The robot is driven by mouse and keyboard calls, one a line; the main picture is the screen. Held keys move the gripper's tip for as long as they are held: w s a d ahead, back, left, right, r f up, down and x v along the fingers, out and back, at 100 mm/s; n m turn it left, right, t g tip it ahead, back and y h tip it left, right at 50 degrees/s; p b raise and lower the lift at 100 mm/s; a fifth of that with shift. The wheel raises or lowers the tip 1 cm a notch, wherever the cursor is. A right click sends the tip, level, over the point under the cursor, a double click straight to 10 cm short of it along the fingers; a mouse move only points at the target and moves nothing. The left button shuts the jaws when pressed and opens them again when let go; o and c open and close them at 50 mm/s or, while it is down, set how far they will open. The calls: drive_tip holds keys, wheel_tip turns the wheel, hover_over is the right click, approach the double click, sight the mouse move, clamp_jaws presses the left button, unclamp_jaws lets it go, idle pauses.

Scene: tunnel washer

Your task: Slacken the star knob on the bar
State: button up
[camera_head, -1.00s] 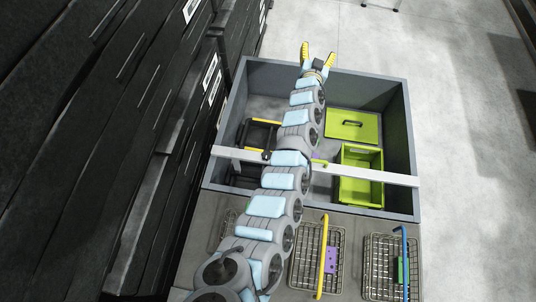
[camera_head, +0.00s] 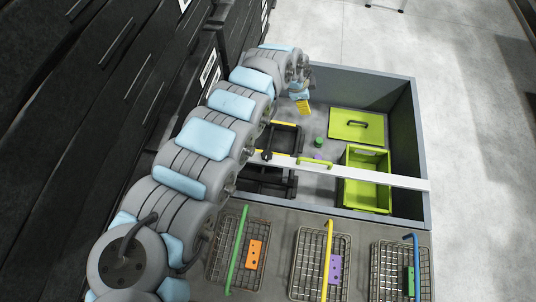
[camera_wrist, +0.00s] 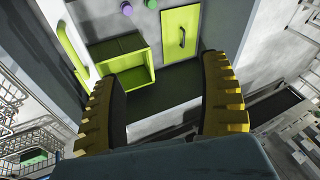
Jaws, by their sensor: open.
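A pale bar (camera_head: 340,172) spans the grey tub. A small black knob (camera_head: 267,155) sits on its left part in the head view. It looks like the star knob, but its lobes are too small to make out. My gripper (camera_head: 304,107) hangs over the far part of the tub, beyond the bar and apart from the knob. In the wrist view my gripper (camera_wrist: 165,100) has its yellow ribbed fingers wide apart with nothing between them. The bar (camera_wrist: 77,45) shows there at the left; I cannot see the black knob in that view.
A lime-green bin (camera_head: 367,158) and green lid (camera_head: 357,125) lie at the tub's right. A green handle (camera_head: 314,162) is on the bar. A green round piece (camera_head: 318,142) stands nearby. Black framework (camera_head: 283,137) stands at left. Wire baskets (camera_head: 320,255) line the near side.

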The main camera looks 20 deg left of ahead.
sight(267, 154)
drive_tip(key=s+a+f+m+g+y+b, duration=0.1)
drive_tip(key=s+a+f+g, duration=0.1)
drive_tip(key=s+a, duration=0.3)
drive_tip(key=s+a+f+m+g+y+b, duration=0.1)
drive_tip(key=s+a+f+g, duration=0.2)
drive_tip(key=s, duration=0.5)
wheel_tip(267, 154, down, 17)
drive_tip(key=shift+w+r+b, duration=0.1)
drive_tip(key=shift+w+b, duration=0.05)
drive_tip(key=shift+b, duration=0.55)
drive_tip(key=c, duration=1.2)
